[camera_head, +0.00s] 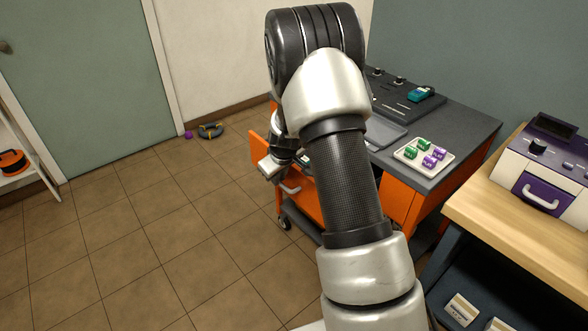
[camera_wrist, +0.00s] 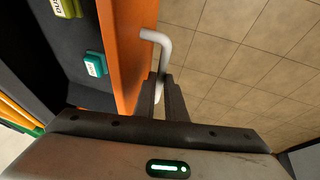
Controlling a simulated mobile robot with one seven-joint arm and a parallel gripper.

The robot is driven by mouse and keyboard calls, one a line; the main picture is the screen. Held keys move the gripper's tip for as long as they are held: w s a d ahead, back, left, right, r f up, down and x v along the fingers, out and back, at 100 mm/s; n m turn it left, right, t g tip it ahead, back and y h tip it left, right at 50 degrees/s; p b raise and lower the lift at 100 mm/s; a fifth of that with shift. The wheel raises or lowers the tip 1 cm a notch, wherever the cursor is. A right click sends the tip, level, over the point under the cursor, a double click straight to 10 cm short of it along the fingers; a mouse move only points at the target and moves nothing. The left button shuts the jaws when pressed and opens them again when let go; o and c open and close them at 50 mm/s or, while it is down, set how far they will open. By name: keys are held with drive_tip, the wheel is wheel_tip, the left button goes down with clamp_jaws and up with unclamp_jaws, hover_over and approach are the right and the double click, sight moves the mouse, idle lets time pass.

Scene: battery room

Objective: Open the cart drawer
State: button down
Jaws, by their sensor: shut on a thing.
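The orange cart drawer stands pulled out from the cart, its front (camera_head: 307,205) apart from the cart body; my arm hides much of it. In the wrist view the orange drawer front (camera_wrist: 123,45) has a pale bar handle (camera_wrist: 155,37). My gripper (camera_wrist: 162,78) is shut on this handle, one finger on each side of the bar. In the head view my gripper (camera_head: 270,171) is at the drawer front, beside the handle (camera_head: 290,188). Inside the dark drawer lie a yellow-green block (camera_wrist: 65,8) and a teal block (camera_wrist: 95,64).
The cart's grey top (camera_head: 455,130) carries a tray (camera_head: 425,168) of green and purple blocks and a teal device (camera_head: 421,94). A wooden bench (camera_head: 490,215) with a purple-and-white machine (camera_head: 545,170) stands at right. Open tiled floor (camera_head: 150,235) lies left; a dark ring (camera_head: 210,131) lies near the wall.

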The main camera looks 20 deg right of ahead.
drive_tip(key=shift+s+a, duration=0.25)
drive_tip(key=shift+a, duration=0.45)
drive_tip(key=shift+s+a, duration=0.25)
drive_tip(key=shift+a, duration=0.5)
drive_tip(key=shift+s+a, duration=0.25)
drive_tip(key=shift+a, duration=0.45)
drive_tip(key=c, duration=1.8)
unclamp_jaws()
drive_tip(key=shift+r, duration=0.1)
drive_tip(key=p+v, duration=0.3)
drive_tip(key=v, duration=1.4)
drive_tip(key=shift+d+r, duration=0.1)
drive_tip(key=shift+s+r, duration=0.1)
